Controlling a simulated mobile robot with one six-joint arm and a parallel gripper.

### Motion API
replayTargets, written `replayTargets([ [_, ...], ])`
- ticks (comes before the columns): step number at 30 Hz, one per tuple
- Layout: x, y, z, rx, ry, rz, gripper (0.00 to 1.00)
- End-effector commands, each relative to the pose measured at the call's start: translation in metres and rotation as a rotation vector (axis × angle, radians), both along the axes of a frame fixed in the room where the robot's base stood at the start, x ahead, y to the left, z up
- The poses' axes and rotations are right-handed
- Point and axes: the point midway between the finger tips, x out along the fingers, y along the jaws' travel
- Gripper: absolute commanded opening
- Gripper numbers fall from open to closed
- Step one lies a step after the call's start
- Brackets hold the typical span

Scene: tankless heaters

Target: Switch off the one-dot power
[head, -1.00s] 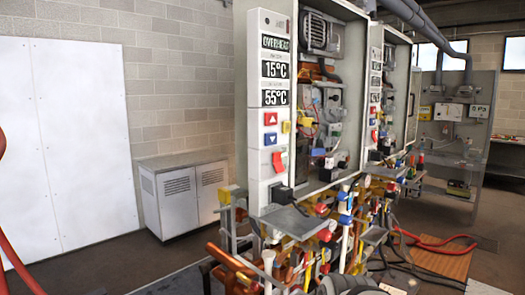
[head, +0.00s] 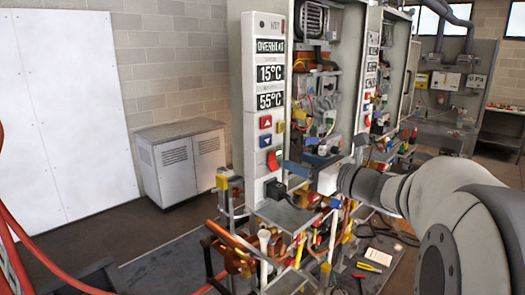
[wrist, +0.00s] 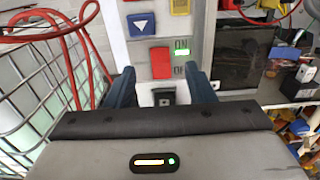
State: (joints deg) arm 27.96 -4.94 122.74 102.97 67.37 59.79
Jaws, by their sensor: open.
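A tall white control panel (head: 268,100) on the nearest heater shows OVERHEAT, 15°C and 55°C. Low on it is a red power switch (head: 273,160), seen also in the wrist view (wrist: 161,63). Beside the switch, a green-lit ON label (wrist: 181,46) stands above a partly hidden OF label. In the head view my gripper (head: 287,168) is just right of the panel's lower part.
Red up and blue down arrow buttons (head: 265,139) and a yellow button (head: 281,127) sit above the switch. A black socket (wrist: 164,97) is below it. A second heater panel (head: 371,70) stands behind. Pipes and valves crowd below. A wire rack (wrist: 40,100) is at left.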

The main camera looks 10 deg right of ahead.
Motion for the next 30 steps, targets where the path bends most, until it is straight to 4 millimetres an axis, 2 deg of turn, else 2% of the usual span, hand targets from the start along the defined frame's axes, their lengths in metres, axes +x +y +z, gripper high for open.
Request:
replayTargets([
  [7, 0.032, 0.026, 0.001, -0.002, 0.002, 0.006, 0.49],
  [12, 0.048, 0.037, 0.001, -0.003, 0.002, 0.002, 0.49],
  [23, 0.054, 0.040, -0.001, -0.006, 0.000, 0.000, 0.49],
  [30, 0.054, 0.040, -0.001, -0.006, 0.000, 0.000, 0.31],
])
